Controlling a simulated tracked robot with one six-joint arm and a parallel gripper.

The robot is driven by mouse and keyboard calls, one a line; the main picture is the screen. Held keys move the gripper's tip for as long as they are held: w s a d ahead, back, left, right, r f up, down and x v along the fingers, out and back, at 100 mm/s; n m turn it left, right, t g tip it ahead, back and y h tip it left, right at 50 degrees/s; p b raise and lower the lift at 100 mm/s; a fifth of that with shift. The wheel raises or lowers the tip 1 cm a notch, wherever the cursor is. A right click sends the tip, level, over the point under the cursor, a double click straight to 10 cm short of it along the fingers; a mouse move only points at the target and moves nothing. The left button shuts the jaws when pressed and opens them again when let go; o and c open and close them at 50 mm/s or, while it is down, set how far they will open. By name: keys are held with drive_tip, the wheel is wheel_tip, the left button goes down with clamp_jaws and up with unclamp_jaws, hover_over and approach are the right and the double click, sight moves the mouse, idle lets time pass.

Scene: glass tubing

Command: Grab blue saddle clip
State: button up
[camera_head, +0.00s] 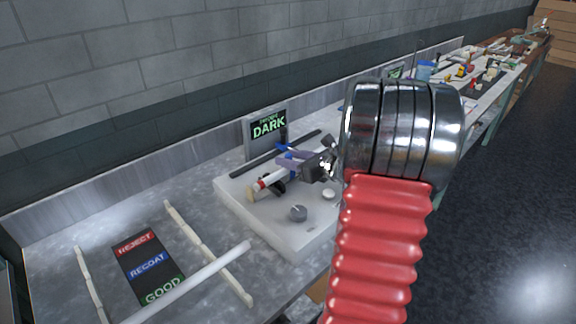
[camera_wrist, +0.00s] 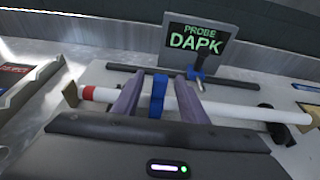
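The blue saddle clip (camera_wrist: 157,97) sits around a white glass tube (camera_wrist: 232,109) in the wrist view. The tube has a red band near its left end and lies across a pale fixture. My gripper (camera_wrist: 158,84) is open, with one purple finger on each side of the clip. Gaps show between the clip and both fingers. In the head view my gripper (camera_head: 286,162) is over the fixture, and its fingers and wrist partly hide the clip and tube.
A screen reading "PROBE DARK" (camera_head: 267,127) stands behind the fixture (camera_head: 257,217). A second blue part (camera_wrist: 196,74) holds a dark probe behind the tube. A dark bar (camera_wrist: 258,82) lies at the back. A REJECT/RECOAT/GOOD board (camera_head: 148,265) and pale rods lie left.

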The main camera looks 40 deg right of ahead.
drive_tip(key=shift+w+f, duration=0.2)
drive_tip(key=shift+w, duration=0.4)
drive_tip(key=shift+c, duration=0.6)
clamp_jaws()
